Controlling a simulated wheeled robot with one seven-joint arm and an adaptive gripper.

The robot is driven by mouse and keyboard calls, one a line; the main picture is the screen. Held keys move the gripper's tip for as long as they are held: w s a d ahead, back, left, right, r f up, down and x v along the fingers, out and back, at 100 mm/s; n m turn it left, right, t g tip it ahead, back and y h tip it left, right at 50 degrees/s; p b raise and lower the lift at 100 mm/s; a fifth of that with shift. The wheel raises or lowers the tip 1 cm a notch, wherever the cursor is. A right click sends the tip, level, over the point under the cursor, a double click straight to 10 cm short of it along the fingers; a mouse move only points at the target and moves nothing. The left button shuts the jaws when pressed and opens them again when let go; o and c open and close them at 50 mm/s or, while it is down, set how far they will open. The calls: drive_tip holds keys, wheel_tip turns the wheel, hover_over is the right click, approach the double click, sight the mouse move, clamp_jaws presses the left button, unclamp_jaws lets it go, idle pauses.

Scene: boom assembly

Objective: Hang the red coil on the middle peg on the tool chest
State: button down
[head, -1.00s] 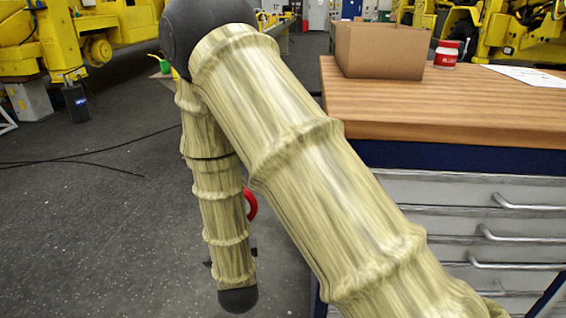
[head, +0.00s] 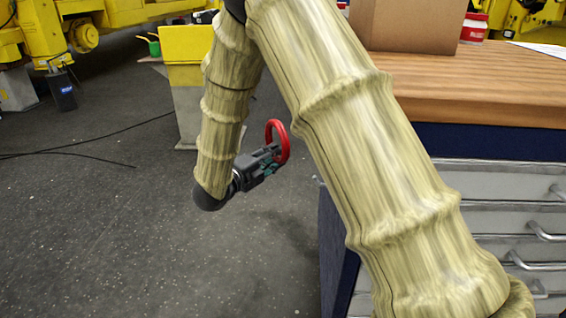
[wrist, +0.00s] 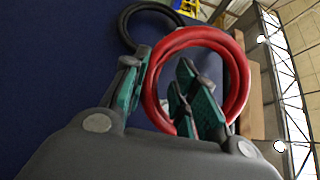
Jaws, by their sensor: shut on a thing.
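My gripper (head: 266,166) is shut on the red coil (head: 286,142), a ring held upright in the air left of the tool chest (head: 336,240). In the wrist view the red coil (wrist: 153,82) passes between my gripper's fingers (wrist: 165,100). The chest's dark blue side (wrist: 55,70) fills the left and middle behind it. A black ring (wrist: 125,25) shows against that side, partly hidden by the red coil. I cannot make out the middle peg in either view.
A cardboard box (head: 415,25) and a red-and-white jar (head: 473,27) stand on the chest's wooden top (head: 480,90). A yellow bin-like stand (head: 187,75) is behind my arm.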

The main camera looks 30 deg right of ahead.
drive_tip(key=d+m+g, duration=0.2)
drive_tip(key=g, duration=0.1)
drive_tip(key=d+m+g+h+b, duration=0.1)
drive_tip(key=shift+s+g, duration=0.3)
drive_tip(key=shift+g, duration=0.1)
drive_tip(key=s+d+f+b, duration=0.1)
drive_tip(key=s+d+f, duration=0.2)
drive_tip(key=s+d, duration=0.2)
drive_tip(key=d, duration=0.3)
drive_tip(key=shift+s+d+f+b, duration=0.15)
drive_tip(key=shift+s+d+b, duration=0.1)
drive_tip(key=shift+d+b, duration=0.15)
idle(1.2)
idle(0.7)
drive_tip(key=c, duration=1.1)
unclamp_jaws()
drive_tip(key=shift+o, duration=0.2)
drive_tip(key=shift+a+f, duration=0.1)
